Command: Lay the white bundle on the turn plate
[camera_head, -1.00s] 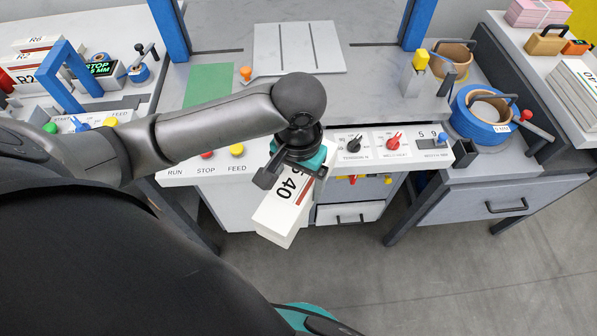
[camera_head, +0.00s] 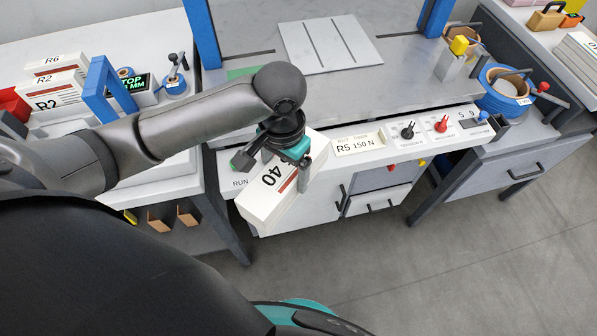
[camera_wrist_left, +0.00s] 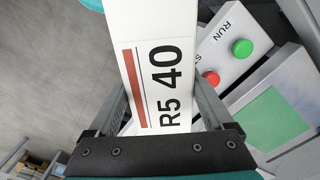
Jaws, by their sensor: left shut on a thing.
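The white bundle (camera_head: 262,207) is a long block marked "R5 40" with a red stripe. My left gripper (camera_head: 280,167) is shut on it, with one finger on each side. The bundle hangs in front of the bench's control panel and covers part of its button row. In the left wrist view the bundle (camera_wrist_left: 150,60) runs between the fingers (camera_wrist_left: 160,95), its label facing the camera. A pale square plate with dark grooves (camera_head: 330,45), which looks like the turn plate, lies bare at the back of the bench top. My right gripper is not in view.
The control panel (camera_head: 385,140) with knobs runs along the bench's front edge. Blue posts (camera_head: 201,30) (camera_head: 436,18) stand beside the plate. A green pad (camera_head: 243,72) is partly behind my arm. A blue strap roll (camera_head: 505,88) is at right; bundles and a blue frame (camera_head: 102,90) are at left.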

